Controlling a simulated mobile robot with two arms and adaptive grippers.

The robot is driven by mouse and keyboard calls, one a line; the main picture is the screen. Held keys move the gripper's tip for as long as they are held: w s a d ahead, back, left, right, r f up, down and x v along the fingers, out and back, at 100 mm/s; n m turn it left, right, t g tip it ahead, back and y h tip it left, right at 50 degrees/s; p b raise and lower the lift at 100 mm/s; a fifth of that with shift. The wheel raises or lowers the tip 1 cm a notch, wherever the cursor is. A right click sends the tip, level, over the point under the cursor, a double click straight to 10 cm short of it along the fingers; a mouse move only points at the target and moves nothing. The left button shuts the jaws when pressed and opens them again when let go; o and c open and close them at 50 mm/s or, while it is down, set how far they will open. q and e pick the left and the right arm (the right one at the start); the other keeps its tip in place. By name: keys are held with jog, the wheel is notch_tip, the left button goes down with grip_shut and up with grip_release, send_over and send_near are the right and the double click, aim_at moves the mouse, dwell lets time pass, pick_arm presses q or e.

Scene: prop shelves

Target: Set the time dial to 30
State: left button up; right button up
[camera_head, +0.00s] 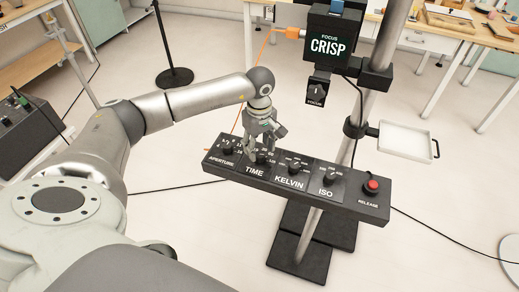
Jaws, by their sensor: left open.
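The time dial (262,159) is a small dark knob above the label TIME on a long black control panel (345,200). My left gripper (257,154) points down over it from the upper left, its fingers open around or just in front of the knob. I cannot tell whether they touch it. The gripper covers part of the dial and its scale, so I cannot read its setting. My right gripper is not in view.
The panel also bears an aperture dial (227,148), a kelvin dial (294,168), an ISO dial (329,178) and a red release button (373,185). A focus box (331,45) and a white tray (405,140) are on the pole behind.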

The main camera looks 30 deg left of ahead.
aim_at(260, 154)
pick_arm(q)
jog(key=shift+f, duration=1.6)
jog(key=c, duration=1)
jog(key=shift+c, duration=0.2)
